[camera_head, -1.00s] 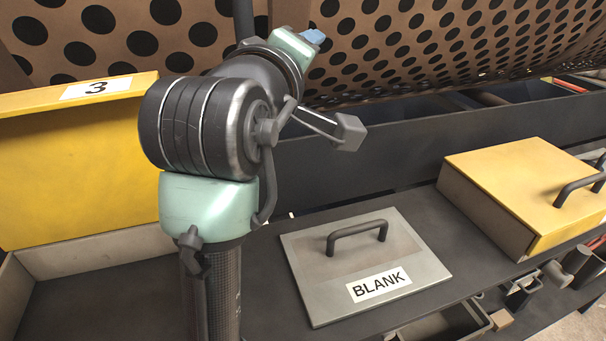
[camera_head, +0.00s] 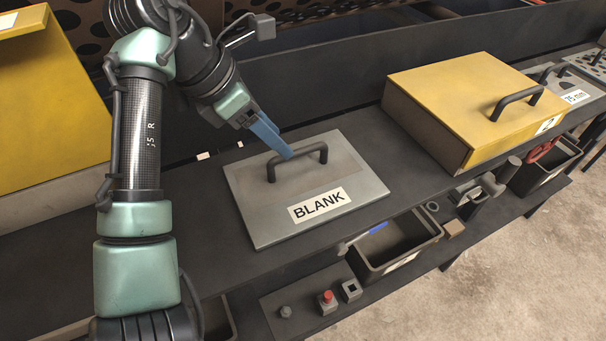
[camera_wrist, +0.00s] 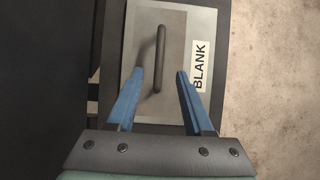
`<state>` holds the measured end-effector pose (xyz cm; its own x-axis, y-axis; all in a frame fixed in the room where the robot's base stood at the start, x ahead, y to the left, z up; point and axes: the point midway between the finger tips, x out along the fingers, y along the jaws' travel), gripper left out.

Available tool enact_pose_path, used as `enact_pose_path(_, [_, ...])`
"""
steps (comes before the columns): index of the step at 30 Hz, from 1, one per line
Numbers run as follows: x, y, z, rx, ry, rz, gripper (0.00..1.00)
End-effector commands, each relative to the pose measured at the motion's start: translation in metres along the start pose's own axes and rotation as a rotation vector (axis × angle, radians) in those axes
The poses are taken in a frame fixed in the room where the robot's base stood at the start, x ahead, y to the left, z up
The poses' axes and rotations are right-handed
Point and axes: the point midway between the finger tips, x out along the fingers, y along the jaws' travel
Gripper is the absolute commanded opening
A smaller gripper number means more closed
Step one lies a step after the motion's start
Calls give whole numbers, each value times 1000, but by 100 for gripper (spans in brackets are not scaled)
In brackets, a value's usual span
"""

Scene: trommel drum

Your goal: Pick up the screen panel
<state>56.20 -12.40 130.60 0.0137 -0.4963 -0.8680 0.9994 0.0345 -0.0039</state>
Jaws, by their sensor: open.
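A flat grey panel labelled BLANK (camera_head: 350,192) lies on the dark shelf, with a dark bar handle (camera_head: 272,170) on top. It also shows in the wrist view (camera_wrist: 172,25). My gripper (camera_head: 287,155) is open, with blue fingers pointing down at this handle. In the wrist view my fingertips (camera_wrist: 160,72) appear on either side of the handle's near part; I cannot tell whether they are down at its height. A grey panel labelled 75 mm (camera_head: 573,86), with a dark handle, lies at the far right, partly hidden behind the yellow box.
A yellow box (camera_head: 450,95) with a handle stands right of the BLANK panel. A yellow panel (camera_head: 45,95) stands at left. Below the shelf are a black bin (camera_head: 395,262), a red button (camera_head: 327,297) and a bin with a red ring (camera_head: 545,150). Concrete floor is clear at lower right.

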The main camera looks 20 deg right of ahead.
Motion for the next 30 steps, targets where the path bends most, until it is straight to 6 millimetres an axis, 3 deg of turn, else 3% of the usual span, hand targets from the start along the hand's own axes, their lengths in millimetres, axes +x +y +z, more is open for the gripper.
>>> enact_pose_path(10, [30, 0, 4, 1, 1, 0, 52])
enact_pose_path(18, [67, 2, 7, 1, 0, 1, 52])
enact_pose_path(26, [72, 2, 7, 2, -1, 3, 52])
enact_pose_path(30, [72, 2, 7, 2, -1, 3, 30])
